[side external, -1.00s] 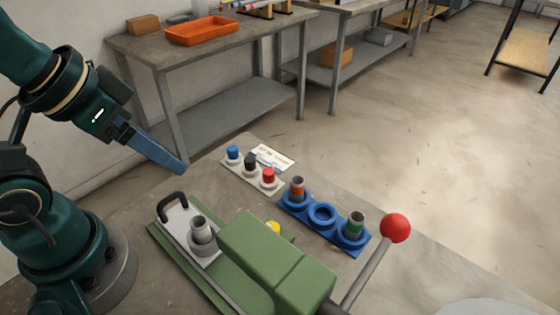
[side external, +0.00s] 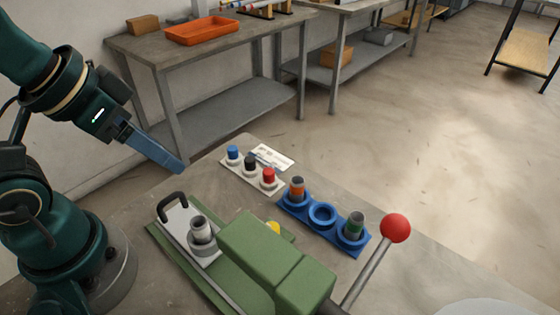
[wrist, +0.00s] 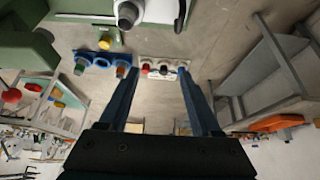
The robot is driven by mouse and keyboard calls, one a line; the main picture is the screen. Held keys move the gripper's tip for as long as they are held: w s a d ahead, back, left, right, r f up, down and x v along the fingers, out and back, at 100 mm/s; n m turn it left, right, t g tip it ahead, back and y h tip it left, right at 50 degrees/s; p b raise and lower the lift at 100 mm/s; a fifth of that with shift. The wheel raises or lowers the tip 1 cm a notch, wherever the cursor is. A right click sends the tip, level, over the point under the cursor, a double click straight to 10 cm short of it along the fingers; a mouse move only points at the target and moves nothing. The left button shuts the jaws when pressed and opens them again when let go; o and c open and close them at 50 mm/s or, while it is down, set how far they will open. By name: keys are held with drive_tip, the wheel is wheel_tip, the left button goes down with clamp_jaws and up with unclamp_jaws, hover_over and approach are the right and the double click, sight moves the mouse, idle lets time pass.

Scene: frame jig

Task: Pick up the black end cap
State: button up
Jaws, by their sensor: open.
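The black end cap (side external: 250,162) stands in the middle of a white holder (side external: 234,173) on the bench, between a blue cap (side external: 233,152) and a red cap (side external: 268,176). In the wrist view the black cap (wrist: 163,69) is small, between the red cap (wrist: 145,68) and the blue cap. My gripper (side external: 180,170) hangs above the bench to the left of the holder, apart from every cap. In the wrist view its two blue fingers (wrist: 157,76) are spread with nothing between them.
A blue rack (side external: 322,216) with two tubular parts stands right of the caps. A green fixture (side external: 275,258) with a grey tubular part (side external: 201,230) and a red-knobbed lever (side external: 395,228) fills the front. A white label card (side external: 272,156) lies behind the holder.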

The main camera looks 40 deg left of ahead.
drive_tip(key=w+r, duration=0.3)
drive_tip(key=w, duration=0.2)
drive_tip(key=g, duration=0.4)
hover_over(249, 159)
drive_tip(key=f, duration=1.1)
drive_tip(key=shift+s+d, duration=0.1)
drive_tip(key=shift+s, duration=0.15)
drive_tip(key=shift+w+f, duration=0.2)
drive_tip(key=shift+f, duration=2.6)
clamp_jaws()
